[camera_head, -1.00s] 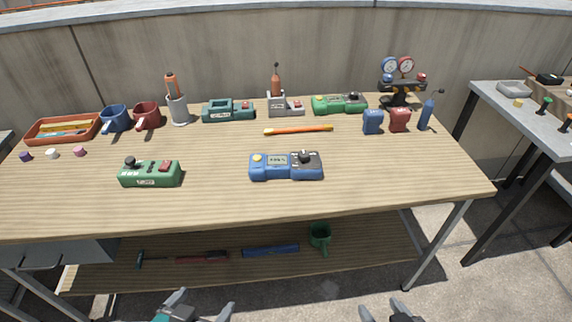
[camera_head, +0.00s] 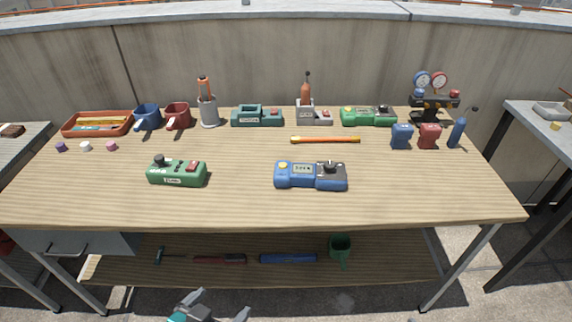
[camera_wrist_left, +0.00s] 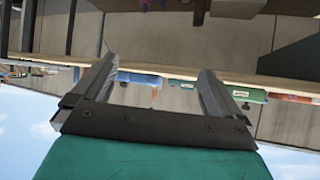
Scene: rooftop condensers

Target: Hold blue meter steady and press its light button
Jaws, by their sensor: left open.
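The blue meter (camera_head: 311,177) lies flat on the wooden table, right of centre and near the front edge. It has a small display, a round yellow button (camera_head: 282,168) on its left end and a black knob (camera_head: 331,168) on its right end. No gripper touches it. My left gripper (camera_head: 212,304) is open and empty, low in the head view, in front of the table and apart from the meter. In the left wrist view, which looks upside down, the open fingers (camera_wrist_left: 152,92) frame the table edge; a blue shape there (camera_wrist_left: 138,78) is probably the meter. My right gripper is out of view.
A green meter (camera_head: 177,173) lies left of the blue one. An orange stick (camera_head: 325,140) lies behind it. Mugs, a tray (camera_head: 72,130), other devices and gauges (camera_head: 431,82) line the back. Table (camera_head: 240,205) around the blue meter is clear. Tools lie on the lower shelf (camera_head: 210,276).

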